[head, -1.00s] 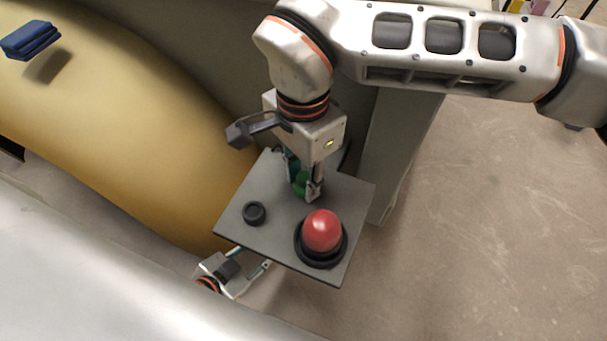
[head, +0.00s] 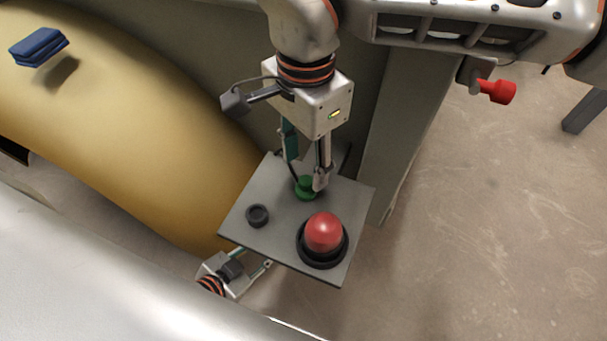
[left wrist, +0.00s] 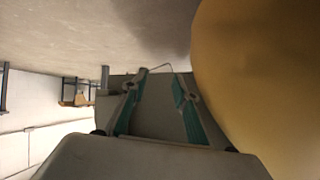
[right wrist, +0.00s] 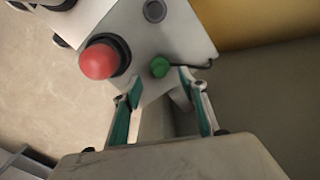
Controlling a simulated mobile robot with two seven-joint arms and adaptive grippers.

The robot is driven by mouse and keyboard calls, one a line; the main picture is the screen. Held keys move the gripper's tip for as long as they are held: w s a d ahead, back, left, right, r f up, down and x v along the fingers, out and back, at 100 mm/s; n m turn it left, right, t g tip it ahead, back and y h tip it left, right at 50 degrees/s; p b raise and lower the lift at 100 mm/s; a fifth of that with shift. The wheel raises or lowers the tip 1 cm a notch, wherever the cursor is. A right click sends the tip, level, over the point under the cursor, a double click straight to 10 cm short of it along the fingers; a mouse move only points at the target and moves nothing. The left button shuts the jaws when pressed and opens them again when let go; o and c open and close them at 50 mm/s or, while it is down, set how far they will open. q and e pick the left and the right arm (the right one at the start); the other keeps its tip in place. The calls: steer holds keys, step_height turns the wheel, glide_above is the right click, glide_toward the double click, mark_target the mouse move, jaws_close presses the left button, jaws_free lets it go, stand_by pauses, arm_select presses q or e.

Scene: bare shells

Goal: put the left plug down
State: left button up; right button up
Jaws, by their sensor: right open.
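A small green plug (head: 306,188) stands on a grey tilted plate (head: 280,240); it also shows in the right wrist view (right wrist: 159,67). I cannot tell for sure whether it is the left plug. My right gripper (head: 306,168) is open, its fingers apart just above and beside the green plug, with nothing between them. In the right wrist view, the plug lies beyond the open fingertips (right wrist: 161,82). My left gripper (head: 254,258) is open and empty, low at the plate's near left edge. Its spread fingers show in the left wrist view (left wrist: 160,80).
A black ring (head: 257,215) and a red dome (head: 323,231) in a black collar sit on the plate. A big yellow rounded body (head: 130,140) lies left. A blue block (head: 38,46) is at the upper left. A red knob (head: 502,91) projects at the right.

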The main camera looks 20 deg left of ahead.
mark_target(305, 181)
arm_select(q)
steer(key=shift+s+a+f+p, duration=0.15)
steer(key=shift+s+f+p, duration=0.25)
steer(key=shift+s, duration=0.25)
arm_select(e)
step_height(305, 181, up, 6)
arm_select(q)
steer(key=shift+w+r, duration=0.2)
steer(key=shift+w, duration=0.05)
arm_select(e)
steer(key=shift+s, duration=0.1)
